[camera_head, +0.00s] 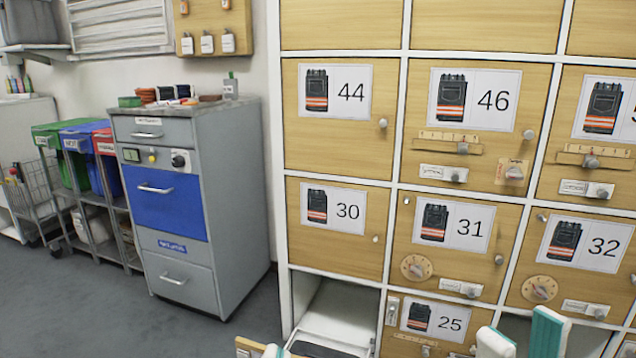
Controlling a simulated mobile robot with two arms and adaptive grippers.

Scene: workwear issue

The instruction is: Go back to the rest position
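My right gripper (520,338) shows at the bottom right, in front of the lockers. Its two white and teal fingertips stand apart with a gap between them, and nothing shows in the gap. Of my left gripper (272,351), only a small white and teal tip shows at the bottom edge; the rest is out of the picture. The locker wall (396,130) of wooden doors in white frames fills the right side. The doors carry numbered cards with pictures of trousers, such as 44, 46, 30, 31, 32 and 25.
An open compartment (345,305) lies below door 30, with a dark item partly visible at its bottom. A wooden edge (246,347) stands out at the bottom. A grey cabinet (235,190) with a blue drawer stands left. Coloured bins (75,140) are beyond it. Floor (60,310) is clear at lower left.

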